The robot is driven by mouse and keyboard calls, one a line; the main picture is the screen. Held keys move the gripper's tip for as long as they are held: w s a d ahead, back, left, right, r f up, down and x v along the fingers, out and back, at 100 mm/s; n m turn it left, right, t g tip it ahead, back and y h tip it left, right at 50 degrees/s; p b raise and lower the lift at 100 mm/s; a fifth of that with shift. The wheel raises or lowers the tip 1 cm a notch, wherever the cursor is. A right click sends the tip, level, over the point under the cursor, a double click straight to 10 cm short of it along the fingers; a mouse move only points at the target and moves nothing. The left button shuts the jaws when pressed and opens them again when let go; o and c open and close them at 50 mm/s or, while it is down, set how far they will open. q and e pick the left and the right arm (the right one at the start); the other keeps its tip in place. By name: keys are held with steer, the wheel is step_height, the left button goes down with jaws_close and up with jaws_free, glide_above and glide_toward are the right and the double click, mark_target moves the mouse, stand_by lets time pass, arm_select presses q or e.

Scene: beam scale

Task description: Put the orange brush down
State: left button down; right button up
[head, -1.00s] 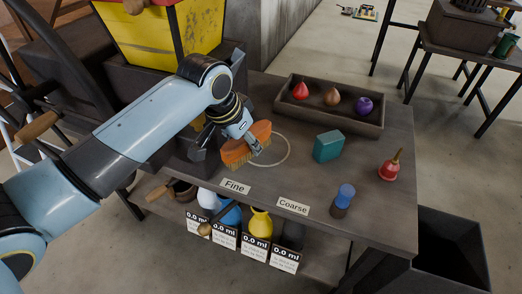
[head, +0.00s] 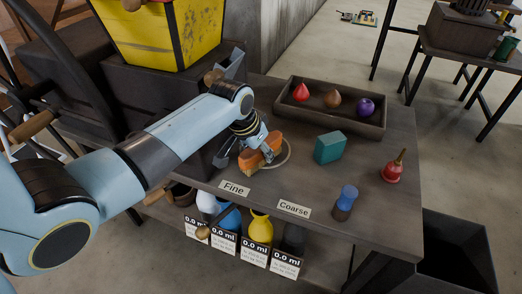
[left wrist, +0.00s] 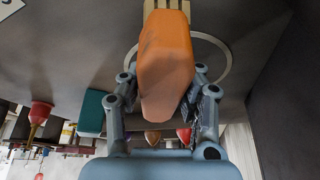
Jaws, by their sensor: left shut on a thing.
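The orange brush (head: 258,154) has an orange back and pale bristles. My left gripper (head: 266,148) is shut on it, over the table just behind the Fine label. In the left wrist view the brush (left wrist: 165,62) lies between the two fingers of my left gripper (left wrist: 165,90), its bristles showing at the top edge. The brush is in front of part of a pale ring (head: 287,157) on the table. Whether the bristles touch the table I cannot tell. My right gripper is not in view.
A teal block (head: 330,148), a blue-topped weight (head: 345,202) and a red bulb-shaped thing (head: 393,172) stand to the right. A tray (head: 347,121) with red, brown and purple pieces is behind. Fine (head: 234,188) and Coarse (head: 293,208) labels line the front. Clear tabletop lies between these things.

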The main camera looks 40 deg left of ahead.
arm_select(q)
steer(key=c, duration=0.9)
jaws_free()
steer(key=shift+f, duration=0.1)
steer(key=shift+r, duration=0.35)
steer(key=p+v, duration=0.2)
steer(key=v, duration=0.9)
steer(key=shift+s+a+r+p, duration=0.1)
steer(key=shift+s+r+p, duration=0.05)
steer(key=shift+r+p, duration=0.2)
steer(key=shift+f, duration=0.1)
